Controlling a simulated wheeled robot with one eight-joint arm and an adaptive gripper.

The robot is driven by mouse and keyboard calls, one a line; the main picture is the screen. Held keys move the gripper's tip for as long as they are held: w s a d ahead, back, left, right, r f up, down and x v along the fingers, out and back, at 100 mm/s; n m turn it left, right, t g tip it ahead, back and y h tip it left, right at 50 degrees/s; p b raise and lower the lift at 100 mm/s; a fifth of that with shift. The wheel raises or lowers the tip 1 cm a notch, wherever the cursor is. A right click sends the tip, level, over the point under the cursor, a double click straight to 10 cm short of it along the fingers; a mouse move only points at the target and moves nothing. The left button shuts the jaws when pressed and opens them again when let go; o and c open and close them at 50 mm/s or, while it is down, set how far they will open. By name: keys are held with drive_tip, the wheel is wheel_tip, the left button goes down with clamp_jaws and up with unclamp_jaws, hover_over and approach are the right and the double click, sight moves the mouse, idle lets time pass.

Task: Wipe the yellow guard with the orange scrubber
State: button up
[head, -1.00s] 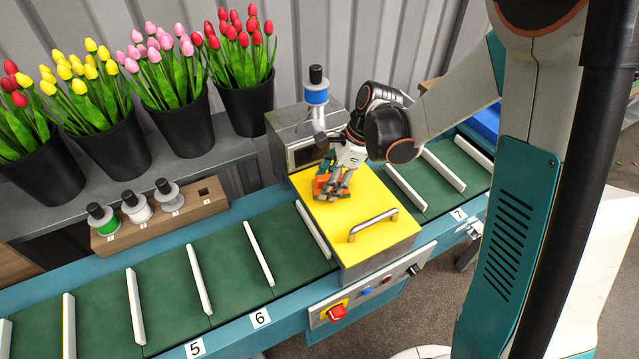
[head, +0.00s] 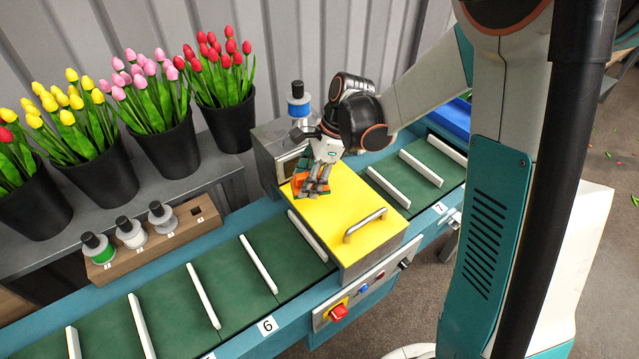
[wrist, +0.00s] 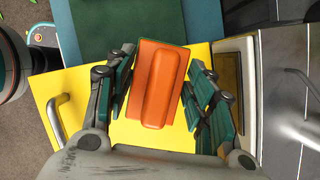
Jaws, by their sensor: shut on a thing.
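The yellow guard (head: 335,213) is a flat-topped cover over the conveyor, with a metal bar handle (head: 365,225) near its front right. My gripper (head: 313,184) is over the guard's far left part, pointing down. It is shut on the orange scrubber (head: 299,184). In the wrist view, the scrubber (wrist: 160,85) is a flat orange block with a raised grip, between the two green-padded fingers. It lies over the yellow top (wrist: 70,85), close to the edge by the green belt. Its underside is hidden, so I cannot tell if it touches.
A grey machine box with a blue-banded spool (head: 298,103) stands behind the guard. A wooden holder (head: 155,240) with several spools and black buckets of tulips are at left. Green belt with white dividers runs both sides. A red button (head: 338,312) is on the front.

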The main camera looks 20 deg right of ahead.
drive_tip(key=shift+r+p, duration=0.65)
drive_tip(key=shift+r, duration=0.65)
drive_tip(key=shift+f, duration=0.1)
